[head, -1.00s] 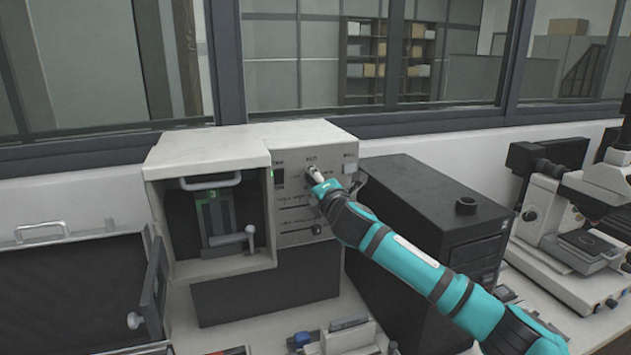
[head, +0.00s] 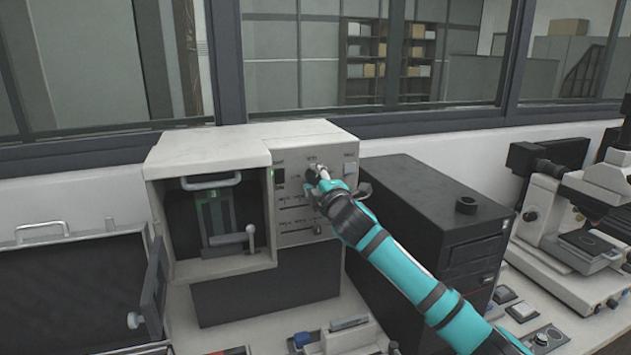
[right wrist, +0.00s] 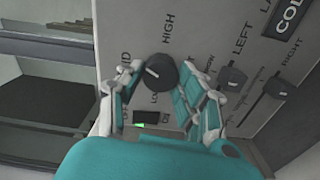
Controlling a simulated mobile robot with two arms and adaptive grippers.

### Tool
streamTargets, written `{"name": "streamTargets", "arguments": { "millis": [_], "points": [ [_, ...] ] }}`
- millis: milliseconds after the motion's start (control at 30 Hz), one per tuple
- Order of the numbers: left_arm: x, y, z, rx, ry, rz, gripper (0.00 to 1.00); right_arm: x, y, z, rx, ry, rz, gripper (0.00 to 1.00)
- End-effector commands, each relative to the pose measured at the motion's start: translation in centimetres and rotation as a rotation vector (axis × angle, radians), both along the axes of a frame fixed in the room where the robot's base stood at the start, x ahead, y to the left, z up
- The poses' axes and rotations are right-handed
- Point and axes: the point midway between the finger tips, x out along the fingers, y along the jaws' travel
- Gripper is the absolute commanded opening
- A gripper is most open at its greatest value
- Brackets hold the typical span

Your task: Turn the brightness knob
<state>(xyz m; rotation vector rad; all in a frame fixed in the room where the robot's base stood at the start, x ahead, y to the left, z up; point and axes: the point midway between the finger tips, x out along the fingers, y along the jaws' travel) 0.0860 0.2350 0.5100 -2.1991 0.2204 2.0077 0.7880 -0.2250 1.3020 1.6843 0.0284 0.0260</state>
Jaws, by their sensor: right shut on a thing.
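The knob (right wrist: 161,72) is round and dark with a pale pointer line, on the grey front panel of the white machine (head: 210,146). In the right wrist view, HIGH is printed beside it, and other lettering is partly hidden by the fingers. It also shows small and dark in the head view (head: 312,171). My right gripper (head: 319,179) reaches the panel, and its two fingers stand on either side of the knob, shut on it. My left gripper is in no view.
Slider knobs (right wrist: 232,78) sit on the panel beside my right fingers. A black box (head: 420,190) stands right of the machine, with a microscope (head: 590,200) farther right. An open dark lid or case (head: 70,285) is at left.

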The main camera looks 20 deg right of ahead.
Motion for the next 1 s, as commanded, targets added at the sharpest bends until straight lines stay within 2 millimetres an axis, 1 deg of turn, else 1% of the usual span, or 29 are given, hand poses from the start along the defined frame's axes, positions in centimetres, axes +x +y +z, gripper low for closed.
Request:
{"name": "streamTargets", "arguments": {
  "millis": [33, 600, 800, 1000],
  "points": [
    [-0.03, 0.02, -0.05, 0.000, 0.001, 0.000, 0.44, 0.00, 0.07, -0.28, 0.047, 0.006, 0.000, 0.04],
    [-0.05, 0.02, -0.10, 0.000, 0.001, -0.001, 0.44, 0.00, 0.06, -0.27, 0.581, 0.026, -0.001, 0.04],
    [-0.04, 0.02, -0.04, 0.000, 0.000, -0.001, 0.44, 0.01, 0.05, -0.24, 0.735, 0.032, -0.001, 0.04],
    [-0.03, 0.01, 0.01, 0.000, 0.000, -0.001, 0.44, 0.01, 0.04, -0.28, 0.843, 0.036, -0.002, 0.04]
  ]
}}
